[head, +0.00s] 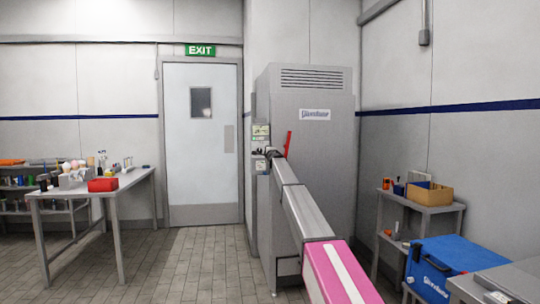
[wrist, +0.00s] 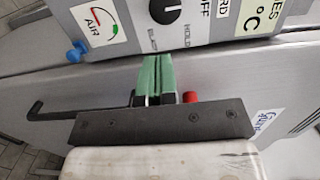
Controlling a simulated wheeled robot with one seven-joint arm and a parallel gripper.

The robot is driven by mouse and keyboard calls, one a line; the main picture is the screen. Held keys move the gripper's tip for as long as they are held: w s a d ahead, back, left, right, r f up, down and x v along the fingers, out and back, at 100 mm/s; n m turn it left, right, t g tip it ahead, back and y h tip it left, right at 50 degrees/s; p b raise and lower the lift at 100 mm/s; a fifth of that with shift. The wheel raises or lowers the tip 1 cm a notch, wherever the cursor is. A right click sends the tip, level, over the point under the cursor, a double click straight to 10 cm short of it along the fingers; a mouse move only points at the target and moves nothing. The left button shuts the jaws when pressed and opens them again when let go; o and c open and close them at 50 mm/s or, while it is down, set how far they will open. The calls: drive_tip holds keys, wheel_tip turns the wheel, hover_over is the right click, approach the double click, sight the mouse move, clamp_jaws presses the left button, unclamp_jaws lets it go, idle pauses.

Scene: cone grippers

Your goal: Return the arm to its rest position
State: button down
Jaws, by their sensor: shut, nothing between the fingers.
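My arm reaches forward from the lower right in the head view, with a pink link near me and grey links beyond. My gripper (head: 271,152) is at its far end, small and dark, by the left front edge of a tall grey cabinet (head: 325,170). In the wrist view the gripper (wrist: 155,72) has its two green fingers shut together, with nothing between them. The fingertips are just below a grey control panel (wrist: 205,28) with a black knob (wrist: 166,8). I cannot tell whether they touch the panel.
A table (head: 130,180) with a red box (head: 102,184) stands at left, by a white door (head: 201,140). A shelf (head: 432,208) and a blue case (head: 440,262) are at right. Tiled floor (head: 190,265) is clear between table and cabinet. A red part (wrist: 192,97) is beside the fingers.

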drive_tip(key=s+a, duration=0.3)
drive_tip(key=s, duration=0.1)
drive_tip(key=s+d+f+n+g, duration=0.3)
drive_tip(key=s+f, duration=0.8)
drive_tip(key=f, duration=0.2)
drive_tip(key=s+d+f+n+g+h, duration=0.1)
drive_tip(key=s+d+f+n+g, duration=0.15)
drive_tip(key=s+f, duration=0.85)
drive_tip(key=s+d+f+n+g, duration=0.2)
drive_tip(key=s+f+n+g, duration=0.1)
drive_tip(key=s+f, duration=0.9)
drive_tip(key=s+d+f+n+g+h, duration=0.1)
drive_tip(key=s+f, duration=0.5)
drive_tip(key=s, duration=0.7)
drive_tip(key=s+d+f+n+g+h, duration=0.1)
drive_tip(key=s+d+f+n+g, duration=0.2)
drive_tip(key=s, duration=1.1)
drive_tip(key=s+d+f+n+g+h, duration=0.1)
drive_tip(key=s+d+f+g, duration=0.4)
drive_tip(key=s+f, duration=0.6)
drive_tip(key=s+n, duration=0.1)
drive_tip(key=s, duration=0.2)
drive_tip(key=shift+d+n, duration=0.25)
drive_tip(key=shift+n, duration=0.1)
drive_tip(key=shift+w, duration=0.15)
